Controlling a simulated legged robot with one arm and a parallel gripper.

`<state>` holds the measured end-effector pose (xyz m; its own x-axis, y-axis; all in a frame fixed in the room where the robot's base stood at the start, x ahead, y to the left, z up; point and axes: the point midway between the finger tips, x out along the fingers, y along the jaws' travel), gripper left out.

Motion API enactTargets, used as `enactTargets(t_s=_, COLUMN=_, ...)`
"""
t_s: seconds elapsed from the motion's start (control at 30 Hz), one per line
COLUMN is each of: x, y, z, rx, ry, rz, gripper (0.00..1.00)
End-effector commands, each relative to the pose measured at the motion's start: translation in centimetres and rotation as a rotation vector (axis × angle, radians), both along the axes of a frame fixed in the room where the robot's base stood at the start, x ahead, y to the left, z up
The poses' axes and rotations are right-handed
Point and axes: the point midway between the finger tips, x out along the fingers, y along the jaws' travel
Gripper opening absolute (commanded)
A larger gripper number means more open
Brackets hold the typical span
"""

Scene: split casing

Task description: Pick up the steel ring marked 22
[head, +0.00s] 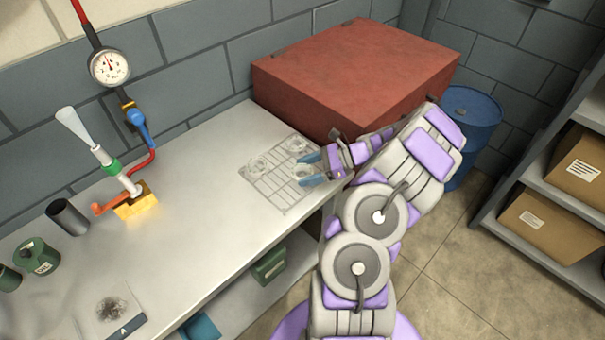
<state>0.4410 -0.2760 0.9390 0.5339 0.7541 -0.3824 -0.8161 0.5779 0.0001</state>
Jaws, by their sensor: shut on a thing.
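Several pale, ring-like pieces lie on a flat gridded rack (277,190) on the grey bench. One piece is at the rack's back left (258,165) and another at its back right (297,144). My gripper (307,169) reaches in from the right over the rack's right side. Its blue fingertips are shut on a pale steel ring (301,172), which is partly hidden by them. I cannot tell whether this ring is clear of the rack. No number is readable on any ring, so I cannot tell which is marked 22.
A big red box (350,75) stands close behind my gripper. On the bench's left are a lit burner-like fixture (135,200), a dark cup (67,216) and green containers (38,256). The bench (200,235) is clear in the middle front.

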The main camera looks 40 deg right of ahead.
Motion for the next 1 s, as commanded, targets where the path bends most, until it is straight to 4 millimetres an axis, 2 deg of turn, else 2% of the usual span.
enactTargets(t_s=0.07, x=0.0, y=0.2, z=-0.2, rx=0.001, ry=0.004, rz=0.004, gripper=0.38)
enactTargets(t_s=0.47, x=-0.1, y=0.2, z=-0.2, rx=0.001, ry=0.005, rz=0.005, gripper=0.0)
enactTargets(t_s=0.77, x=0.0, y=0.2, z=0.0, rx=0.002, ry=0.004, rz=0.005, gripper=0.0)
enactTargets(t_s=1.0, x=0.0, y=0.1, z=2.2, rx=0.0, ry=-0.001, rz=0.003, gripper=0.0)
